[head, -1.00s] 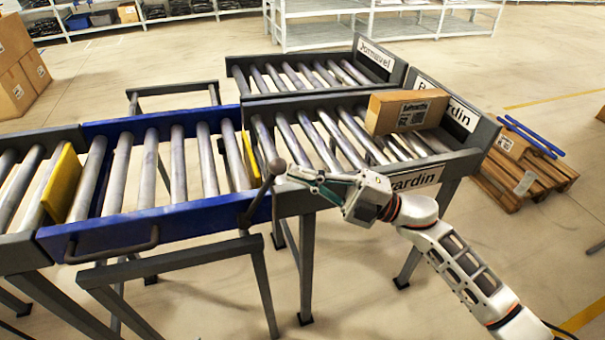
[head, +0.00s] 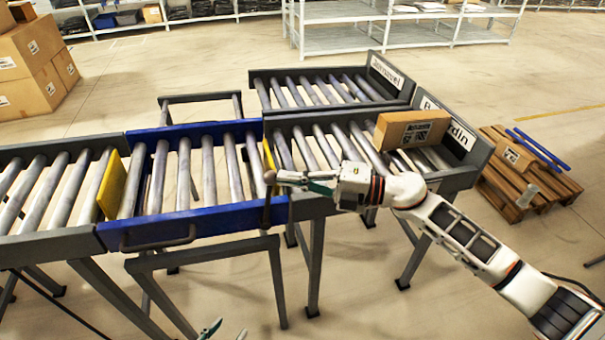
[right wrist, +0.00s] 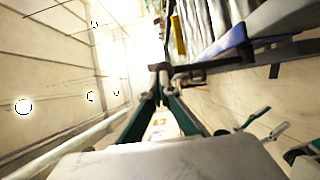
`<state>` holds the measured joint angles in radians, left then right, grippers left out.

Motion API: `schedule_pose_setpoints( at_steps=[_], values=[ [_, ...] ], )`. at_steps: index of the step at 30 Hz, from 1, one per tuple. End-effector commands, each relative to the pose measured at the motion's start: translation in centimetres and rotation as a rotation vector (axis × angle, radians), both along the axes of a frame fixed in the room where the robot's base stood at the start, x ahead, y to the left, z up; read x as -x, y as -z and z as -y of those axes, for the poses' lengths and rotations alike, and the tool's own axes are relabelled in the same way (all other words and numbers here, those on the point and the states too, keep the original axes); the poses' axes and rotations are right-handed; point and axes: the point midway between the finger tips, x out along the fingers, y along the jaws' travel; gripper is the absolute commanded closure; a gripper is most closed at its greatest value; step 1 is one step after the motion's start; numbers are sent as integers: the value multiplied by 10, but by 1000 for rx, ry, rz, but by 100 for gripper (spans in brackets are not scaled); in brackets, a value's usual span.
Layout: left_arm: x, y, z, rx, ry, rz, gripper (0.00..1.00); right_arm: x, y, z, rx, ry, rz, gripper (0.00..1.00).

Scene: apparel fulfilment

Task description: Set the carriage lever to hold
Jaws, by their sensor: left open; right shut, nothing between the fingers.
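The blue roller carriage (head: 205,226) stands in line with the grey conveyors, with a yellow stop plate at each end. Its lever, with a round dark knob (head: 270,177), is at the carriage's front right corner and looks close to upright. My right gripper (head: 280,179) is shut with nothing between its fingers, its tips at the knob; I cannot tell whether they touch. In the right wrist view, the shut fingers (right wrist: 160,72) point at a dark bar that looks like the lever (right wrist: 200,68). My left gripper (head: 225,331) is open and empty, low at the bottom edge.
A cardboard box (head: 411,128) sits on the right-hand conveyor, behind my right arm. A grey conveyor (head: 45,246) adjoins the carriage on the left. A pallet (head: 530,178) stands at right and stacked cartons (head: 35,70) at far left. The floor in front is mostly clear.

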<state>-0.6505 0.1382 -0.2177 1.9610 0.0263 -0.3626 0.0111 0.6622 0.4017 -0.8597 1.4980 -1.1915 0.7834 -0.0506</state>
Motion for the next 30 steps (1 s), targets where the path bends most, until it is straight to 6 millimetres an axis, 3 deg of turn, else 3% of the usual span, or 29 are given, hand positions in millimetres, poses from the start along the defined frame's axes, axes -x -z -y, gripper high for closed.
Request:
schedule_pose_setpoints(
  at_steps=[4, 15, 30],
  values=[
    [3, -20, 0, -4, 1, -4, 59, 9, -10, -23, -5, -3, -7, 100],
    [-15, -54, -3, -8, -1, 35, 59, 24, -9, -71, -6, -2, -9, 100],
    [-11, -56, -4, -13, -1, 26, 59, 33, -4, -98, -6, -1, -9, 100]
  ],
)
